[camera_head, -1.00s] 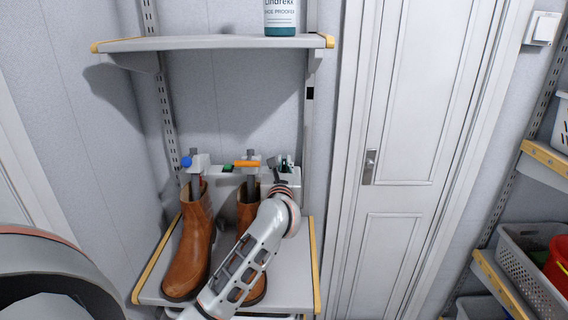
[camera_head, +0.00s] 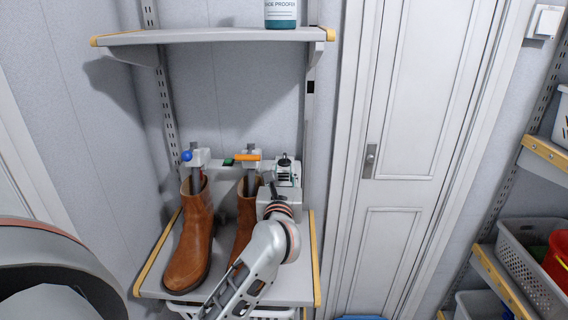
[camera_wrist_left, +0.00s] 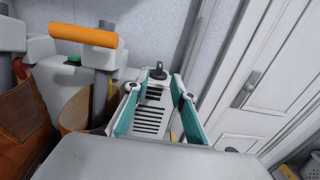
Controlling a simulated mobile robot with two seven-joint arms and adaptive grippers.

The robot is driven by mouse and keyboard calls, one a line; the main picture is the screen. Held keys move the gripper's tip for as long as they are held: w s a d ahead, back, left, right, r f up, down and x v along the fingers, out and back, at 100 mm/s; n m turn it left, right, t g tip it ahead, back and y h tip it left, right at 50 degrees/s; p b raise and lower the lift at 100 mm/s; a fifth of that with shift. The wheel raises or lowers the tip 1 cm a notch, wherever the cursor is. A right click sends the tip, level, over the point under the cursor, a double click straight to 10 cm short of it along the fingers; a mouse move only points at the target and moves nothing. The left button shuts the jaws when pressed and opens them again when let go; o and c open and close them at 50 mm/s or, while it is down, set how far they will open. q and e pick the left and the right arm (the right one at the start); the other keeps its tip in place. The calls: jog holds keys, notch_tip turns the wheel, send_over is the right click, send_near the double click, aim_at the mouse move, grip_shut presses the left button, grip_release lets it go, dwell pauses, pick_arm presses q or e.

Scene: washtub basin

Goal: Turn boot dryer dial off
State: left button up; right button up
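The boot dryer (camera_head: 213,172) stands at the back of the lower shelf, behind two brown boots. A black dial (camera_wrist_left: 158,71) shows at its right end in the left wrist view, and as a small dark knob (camera_head: 284,161) in the head view. My left gripper (camera_wrist_left: 160,92) is open, its teal-padded fingers spread apart with nothing held. The dial appears beyond the fingertips, in line with the gap between them; I cannot tell whether they touch the dryer. In the head view the gripper (camera_head: 286,174) is just in front of the dial. My right gripper is not in view.
The left boot (camera_head: 191,240) and right boot (camera_head: 245,215) stand beside my left arm. An orange handle (camera_head: 247,157) and a blue knob (camera_head: 187,156) rise above them. An upper shelf (camera_head: 210,38) holds a bottle (camera_head: 281,13). A closed door (camera_head: 410,150) is to the right.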

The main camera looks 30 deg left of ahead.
pick_arm(q)
jog(key=v, duration=0.3)
jog(key=shift+s+d, duration=0.1)
jog(key=shift+s, duration=0.1)
dwell(0.4)
